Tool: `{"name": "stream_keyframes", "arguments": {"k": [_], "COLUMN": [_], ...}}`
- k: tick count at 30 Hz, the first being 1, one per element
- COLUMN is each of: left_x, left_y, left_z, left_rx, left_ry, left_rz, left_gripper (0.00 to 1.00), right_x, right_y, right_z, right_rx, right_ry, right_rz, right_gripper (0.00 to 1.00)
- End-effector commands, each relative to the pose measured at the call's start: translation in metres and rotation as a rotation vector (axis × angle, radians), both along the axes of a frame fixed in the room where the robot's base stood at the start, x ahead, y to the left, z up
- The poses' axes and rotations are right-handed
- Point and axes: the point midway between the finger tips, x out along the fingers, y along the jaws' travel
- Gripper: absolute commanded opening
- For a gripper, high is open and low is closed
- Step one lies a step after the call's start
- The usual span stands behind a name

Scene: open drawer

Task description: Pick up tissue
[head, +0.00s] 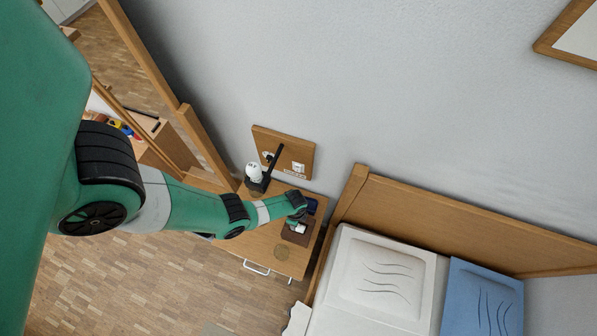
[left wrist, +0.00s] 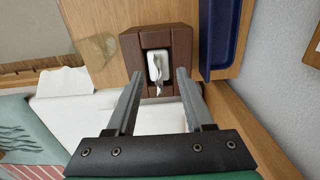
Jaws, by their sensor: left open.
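A brown tissue box (left wrist: 132,47) stands on the wooden nightstand, and a white tissue (left wrist: 158,66) sticks out of its opening in the left wrist view. In the head view the tissue box (head: 296,238) is partly covered by my left arm. My left gripper (left wrist: 158,78) is open, with its two grey fingers pointing at the box and the tissue showing between their tips. No contact with the tissue is visible. In the head view my left gripper (head: 299,222) is over the nightstand (head: 262,240). My right gripper is not in view.
A dark blue tray (left wrist: 222,40) lies beside the tissue box. A lamp (head: 254,172) stands at the back of the nightstand. A drawer handle (head: 257,268) shows on its front. A bed with a white pillow (head: 375,270) stands to the right, and a wall rises behind.

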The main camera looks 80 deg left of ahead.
Motion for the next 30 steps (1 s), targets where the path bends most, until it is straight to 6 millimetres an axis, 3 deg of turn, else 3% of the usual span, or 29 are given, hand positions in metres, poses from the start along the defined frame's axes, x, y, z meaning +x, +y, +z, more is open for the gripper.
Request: {"name": "stream_keyframes", "arguments": {"k": [1,3,6,13,14,22,30], "left_x": [-0.002,-0.004,-0.003,-0.003,-0.003,-0.003,-0.003], "left_y": [-0.001,-0.002,-0.001,-0.001,-0.001,-0.001,-0.001], "left_z": [-0.017,-0.031,-0.043,-0.042,-0.042,-0.042,-0.042], "left_rx": [0.0,0.0,0.0,0.0,0.0,0.0,0.0], "left_ry": [0.001,0.001,0.001,0.001,0.001,0.001,0.001], "left_rz": [0.0,0.0,0.0,0.0,0.0,0.0,0.0], "left_gripper": [0.53,0.53,0.53,0.53,0.51,0.02,0.0], "right_x": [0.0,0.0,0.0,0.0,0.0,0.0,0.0], "right_y": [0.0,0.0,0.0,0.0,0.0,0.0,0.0], "right_z": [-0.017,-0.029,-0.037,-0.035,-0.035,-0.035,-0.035], "right_rx": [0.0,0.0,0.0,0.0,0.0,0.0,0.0], "right_ry": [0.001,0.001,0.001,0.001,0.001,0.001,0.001], "right_rz": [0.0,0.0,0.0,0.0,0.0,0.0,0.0], "right_gripper": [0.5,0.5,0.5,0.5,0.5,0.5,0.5]}}
